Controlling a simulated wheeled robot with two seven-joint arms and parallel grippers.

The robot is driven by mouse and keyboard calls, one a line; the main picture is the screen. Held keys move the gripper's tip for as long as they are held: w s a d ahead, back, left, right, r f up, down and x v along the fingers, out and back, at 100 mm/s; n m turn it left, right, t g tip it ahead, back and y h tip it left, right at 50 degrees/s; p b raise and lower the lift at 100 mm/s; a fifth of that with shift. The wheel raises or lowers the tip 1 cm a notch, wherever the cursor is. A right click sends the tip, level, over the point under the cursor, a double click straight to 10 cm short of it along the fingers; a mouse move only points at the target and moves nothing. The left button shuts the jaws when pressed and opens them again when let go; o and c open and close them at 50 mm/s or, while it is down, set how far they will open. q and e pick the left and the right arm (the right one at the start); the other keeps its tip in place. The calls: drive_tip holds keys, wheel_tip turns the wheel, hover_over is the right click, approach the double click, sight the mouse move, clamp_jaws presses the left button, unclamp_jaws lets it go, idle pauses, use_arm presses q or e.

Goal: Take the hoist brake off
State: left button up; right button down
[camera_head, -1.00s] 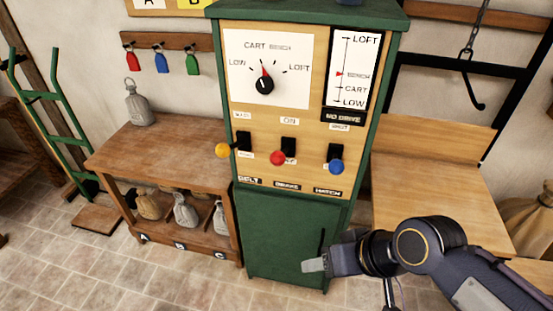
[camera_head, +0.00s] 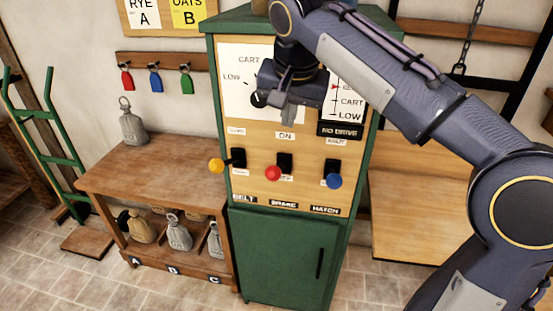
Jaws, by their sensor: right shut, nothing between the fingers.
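The brake lever has a red knob (camera_head: 273,173) and stands in the middle slot of the green and wood control cabinet (camera_head: 283,258), above the "BRAKE" label. An "ON" label (camera_head: 285,136) sits above its slot; the label below is partly hidden by the knob. My right gripper (camera_head: 283,118) is shut and empty, in front of the dial panel, above the brake lever in the picture and apart from it. My right arm hides much of the dial and the scale. My left gripper is not in view.
A yellow-knobbed belt lever (camera_head: 216,166) and a blue-knobbed hatch lever (camera_head: 334,181) flank the brake lever. A wooden bench (camera_head: 150,165) with weights stands left. Coloured tags (camera_head: 155,80) hang above it. A wooden platform (camera_head: 410,215) lies right.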

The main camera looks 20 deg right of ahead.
drive_tip(key=shift+w+a+r+m, duration=0.3)
drive_tip(key=shift+w+r, duration=0.15)
drive_tip(key=shift+w, duration=0.2)
drive_tip(key=b, duration=0.1)
hover_over(277, 168)
drive_tip(key=w+d, duration=0.1)
wheel_tip(277, 168, down, 10)
drive_tip(key=shift+s+a+f, duration=0.15)
drive_tip(key=shift+f, duration=0.35)
drive_tip(key=shift+s+a+f, duration=0.15)
drive_tip(key=shift+f, duration=0.3)
drive_tip(key=shift+s+a+f, duration=0.1)
drive_tip(key=shift+a+f, duration=0.1)
drive_tip(key=shift+f, duration=0.3)
drive_tip(key=shift+b, duration=0.3)
